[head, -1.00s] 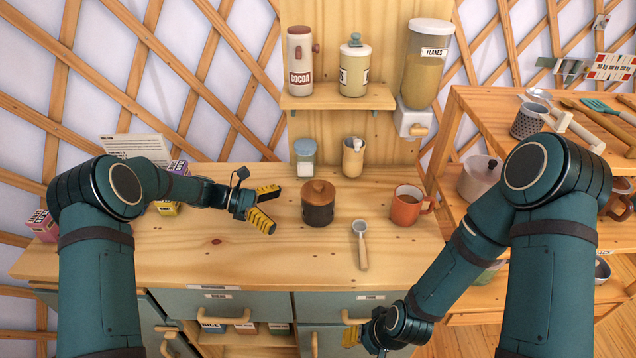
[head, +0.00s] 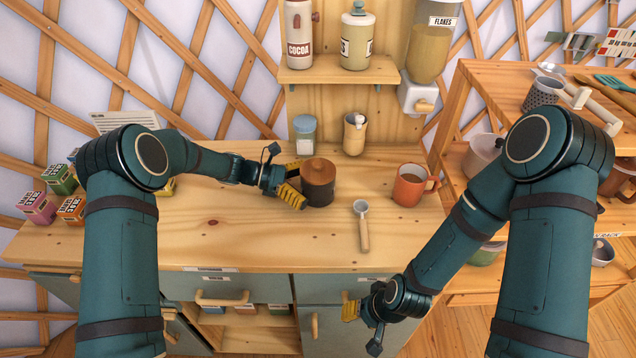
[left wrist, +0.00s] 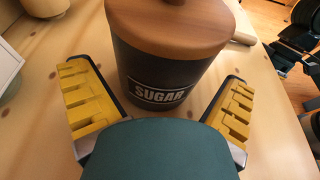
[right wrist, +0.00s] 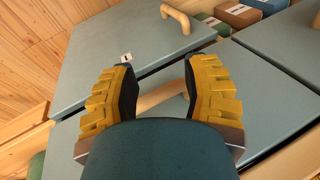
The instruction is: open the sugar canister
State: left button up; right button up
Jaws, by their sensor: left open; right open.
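The sugar canister (head: 317,186) is dark with a round wooden lid (head: 318,171), which is on it. It stands upright on the wooden counter. In the left wrist view, the canister (left wrist: 160,84) shows its SUGAR label between the yellow fingers. My left gripper (head: 292,184) is open at the canister's left side, with its fingers on either side of the body; contact is not clear. My right gripper (head: 362,308) is open in front of the lower cabinet. In the right wrist view, its fingers (right wrist: 160,92) flank a wooden handle (right wrist: 160,97).
Small boxes (head: 60,180) are at the left. The counter's front middle is clear.

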pick_arm(q)
jog(key=shift+x, duration=1.05)
jog(key=c, duration=0.9)
jog(key=shift+o, duration=0.2)
